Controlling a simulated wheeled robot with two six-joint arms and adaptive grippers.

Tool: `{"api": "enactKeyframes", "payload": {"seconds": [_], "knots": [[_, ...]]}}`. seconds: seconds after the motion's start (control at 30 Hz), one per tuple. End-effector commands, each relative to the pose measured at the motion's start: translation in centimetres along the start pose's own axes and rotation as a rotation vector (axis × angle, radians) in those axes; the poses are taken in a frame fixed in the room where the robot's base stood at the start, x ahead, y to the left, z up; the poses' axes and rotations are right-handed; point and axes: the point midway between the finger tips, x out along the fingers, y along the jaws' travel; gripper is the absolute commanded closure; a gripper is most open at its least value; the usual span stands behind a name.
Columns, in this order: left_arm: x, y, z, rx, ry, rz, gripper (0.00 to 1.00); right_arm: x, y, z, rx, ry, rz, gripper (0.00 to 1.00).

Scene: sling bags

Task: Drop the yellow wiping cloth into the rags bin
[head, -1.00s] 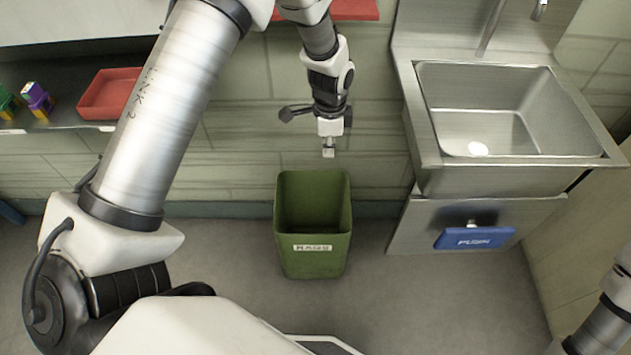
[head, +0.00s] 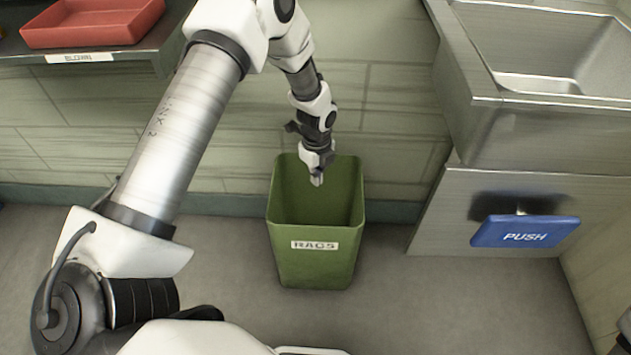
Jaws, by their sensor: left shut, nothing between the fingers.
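The green rags bin (head: 315,268) stands on the floor by the tiled wall, open at the top, with a white RAGS label on its front. My left gripper (head: 317,181) points down over the bin's mouth, in front of its back inner wall. Its fingers are shut with nothing between them. I see no yellow wiping cloth in this view. The bottom of the bin is hidden behind its front wall. My right gripper is out of view.
A metal sink (head: 550,130) with a blue PUSH pedal (head: 525,231) stands to the right of the bin. A red tray (head: 92,24) sits on a shelf at the upper left. The floor on both sides of the bin is clear.

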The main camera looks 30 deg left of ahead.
Motion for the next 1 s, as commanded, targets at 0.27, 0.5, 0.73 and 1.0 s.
{"api": "enactKeyframes", "payload": {"seconds": [0.27,0.5,0.73,1.0], "knots": [[1.19,-0.03,-0.01,-0.001,0.0,-0.001,1.0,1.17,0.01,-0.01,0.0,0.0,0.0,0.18],[1.18,-0.02,-0.02,-0.001,0.0,0.0,0.73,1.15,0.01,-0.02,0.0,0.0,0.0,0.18],[1.18,-0.01,-0.02,-0.001,0.0,0.0,0.51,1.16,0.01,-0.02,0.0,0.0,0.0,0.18],[1.18,-0.01,-0.02,-0.001,0.0,0.0,0.38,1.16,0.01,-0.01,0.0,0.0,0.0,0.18]]}}
